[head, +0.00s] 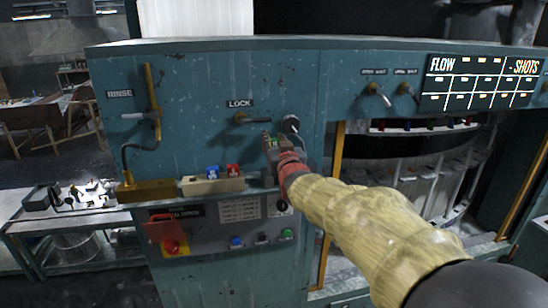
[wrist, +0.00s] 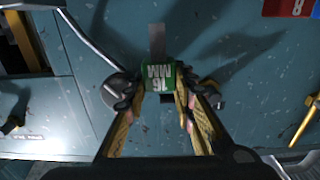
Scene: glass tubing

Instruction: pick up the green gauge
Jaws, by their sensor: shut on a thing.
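The green gauge (wrist: 157,77) is a small block with a white "16 MM" label on its face and a grey metal strip running from its far side. My gripper (wrist: 160,98) is shut on it, with one finger on each side. In the head view the green gauge (head: 271,143) shows as a small patch at the end of my gripper (head: 275,152), in front of the teal cabinet, right of the tray. The fingers and arm hide much of it there.
The pale tray (head: 208,187) holds a blue gauge (head: 213,172) and a red gauge (head: 233,170). A brass block (head: 143,190) with a pipe stands left of the tray.

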